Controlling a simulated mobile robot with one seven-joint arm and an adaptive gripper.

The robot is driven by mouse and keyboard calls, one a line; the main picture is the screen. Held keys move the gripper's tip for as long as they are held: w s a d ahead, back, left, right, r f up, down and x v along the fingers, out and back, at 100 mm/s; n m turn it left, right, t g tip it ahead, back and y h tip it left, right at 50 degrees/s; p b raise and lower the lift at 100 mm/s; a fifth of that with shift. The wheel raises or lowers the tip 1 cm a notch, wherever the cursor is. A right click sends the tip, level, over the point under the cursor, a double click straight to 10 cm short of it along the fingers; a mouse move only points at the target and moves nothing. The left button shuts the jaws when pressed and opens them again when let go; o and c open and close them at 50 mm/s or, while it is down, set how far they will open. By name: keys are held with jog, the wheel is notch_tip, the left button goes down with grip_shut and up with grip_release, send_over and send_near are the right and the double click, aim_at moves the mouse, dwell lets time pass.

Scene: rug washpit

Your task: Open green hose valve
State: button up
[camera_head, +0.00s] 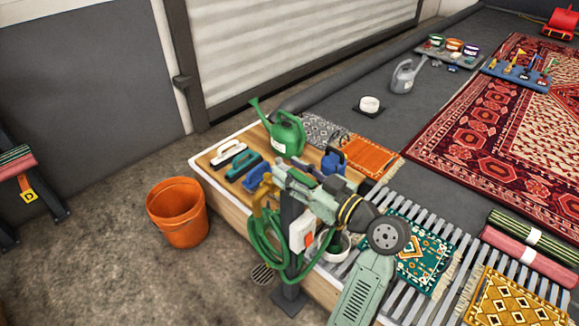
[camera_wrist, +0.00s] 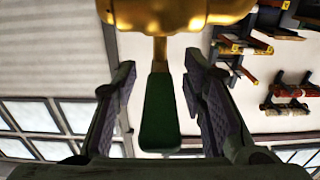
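The valve shows in the wrist view as a brass body (camera_wrist: 175,15) at the top with a green lever (camera_wrist: 160,112) extending from it toward my palm. My gripper (camera_wrist: 160,78) is open, with one finger on each side of the lever and visible gaps between. In the head view my gripper (camera_head: 281,178) is at the top of the dark post, beside the brass valve body (camera_head: 262,196). The lever cannot be made out there. A coiled green hose (camera_head: 262,240) hangs on the post below. My arm hides part of the post and valve.
A bench (camera_head: 203,163) behind the post carries brushes and a green watering can (camera_head: 287,136), close to my gripper. A red and white box (camera_head: 302,232) is on the post. An orange bucket (camera_head: 177,212) stands left on open floor. Rugs lie on slats at right.

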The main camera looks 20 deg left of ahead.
jog(key=shift+w+a, duration=0.15)
jog(key=shift+a, duration=0.25)
jog(key=shift+c, duration=0.3)
grip_shut()
dwell(0.4)
